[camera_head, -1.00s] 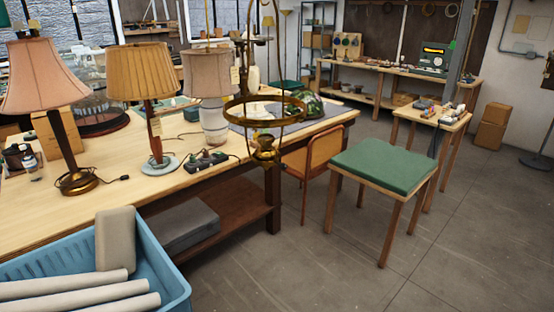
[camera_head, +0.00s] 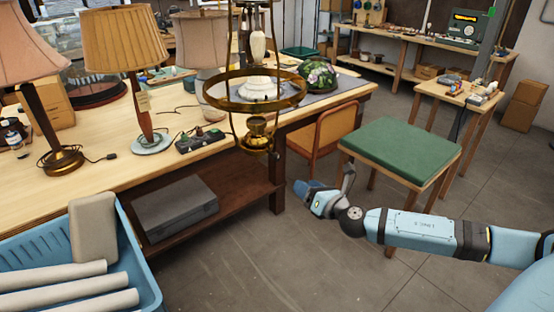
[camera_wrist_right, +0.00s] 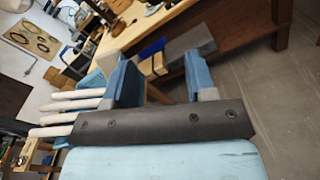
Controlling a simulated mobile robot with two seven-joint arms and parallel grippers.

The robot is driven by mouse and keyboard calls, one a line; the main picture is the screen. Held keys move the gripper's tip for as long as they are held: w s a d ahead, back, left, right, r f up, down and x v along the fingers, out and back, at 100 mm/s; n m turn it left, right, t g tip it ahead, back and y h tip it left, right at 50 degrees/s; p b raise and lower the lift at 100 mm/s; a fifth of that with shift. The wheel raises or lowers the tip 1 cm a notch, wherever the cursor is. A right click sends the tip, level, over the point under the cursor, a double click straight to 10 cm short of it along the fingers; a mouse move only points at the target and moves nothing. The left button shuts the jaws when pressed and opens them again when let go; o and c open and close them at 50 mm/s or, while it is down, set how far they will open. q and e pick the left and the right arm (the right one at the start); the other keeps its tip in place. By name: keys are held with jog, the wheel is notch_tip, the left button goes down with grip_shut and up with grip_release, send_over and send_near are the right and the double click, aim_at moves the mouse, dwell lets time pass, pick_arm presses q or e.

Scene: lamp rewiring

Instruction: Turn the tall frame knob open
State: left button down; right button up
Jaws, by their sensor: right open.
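A tall brass frame (camera_head: 256,92) with a wide ring hangs near the workbench's front edge, with a brass burner (camera_head: 257,135) low inside it. I cannot make out the frame's knob at this size. My left gripper is in neither view.
The workbench (camera_head: 100,180) carries several lamps. A blue crate (camera_head: 140,250) with pale rolls stands at the lower left. A grey case (camera_head: 175,208) lies on the lower shelf. A green-topped stool (camera_head: 400,152) and an orange-backed chair (camera_head: 336,132) stand close to my right arm.

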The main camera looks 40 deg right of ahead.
aim_at(278, 158)
jog(key=shift+n, duration=0.8)
jog(key=w+p, duration=0.1)
jog(key=w, duration=0.3)
jog(key=w+r+p, duration=0.1)
jog(key=w, duration=0.4)
jog(key=w+r+p, duration=0.1)
jog(key=w, duration=0.4)
jog(key=shift+w+a, duration=0.1)
jog(key=shift+w, duration=0.15)
jog(key=shift+c, duration=0.2)
jog(key=c, duration=0.9)
